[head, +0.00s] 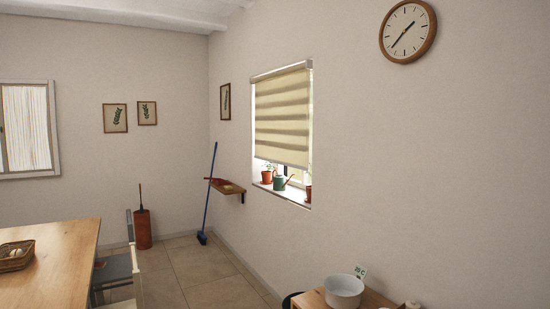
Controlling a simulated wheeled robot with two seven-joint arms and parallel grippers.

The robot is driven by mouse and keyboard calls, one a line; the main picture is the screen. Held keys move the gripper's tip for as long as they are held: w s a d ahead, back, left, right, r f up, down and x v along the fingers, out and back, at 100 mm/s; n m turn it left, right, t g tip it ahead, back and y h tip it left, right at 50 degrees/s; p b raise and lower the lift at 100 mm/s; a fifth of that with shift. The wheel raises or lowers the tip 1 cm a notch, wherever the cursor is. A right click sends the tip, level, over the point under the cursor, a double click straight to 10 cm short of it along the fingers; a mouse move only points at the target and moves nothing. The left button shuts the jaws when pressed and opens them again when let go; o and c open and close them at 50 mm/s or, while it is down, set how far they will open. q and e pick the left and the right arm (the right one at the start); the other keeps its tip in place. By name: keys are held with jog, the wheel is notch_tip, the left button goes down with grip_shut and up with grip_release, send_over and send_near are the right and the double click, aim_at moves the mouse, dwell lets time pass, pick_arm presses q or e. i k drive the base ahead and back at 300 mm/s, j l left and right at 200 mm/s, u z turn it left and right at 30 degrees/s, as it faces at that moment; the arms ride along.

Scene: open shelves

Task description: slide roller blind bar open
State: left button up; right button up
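A cream striped roller blind (282,117) hangs in the window recess in the right wall, in the head view. It covers most of the window. Its bottom bar (280,161) hangs a little above the sill, and a strip of window shows below it. Neither of my grippers is in view, so their distance from the bar does not show.
Potted plants (267,176) and a green watering can (281,182) stand on the sill. A small wall shelf (228,189) and a blue broom (209,195) are left of the window. A wooden table (60,262) stands at left, a white bowl (344,291) at lower right. Tiled floor (190,275) between is clear.

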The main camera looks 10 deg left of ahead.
aim_at(296, 156)
jog(key=i+j+u, duration=0.25)
jog(key=i, duration=0.2)
jog(key=i+u, duration=0.5)
jog(key=i, duration=1.85)
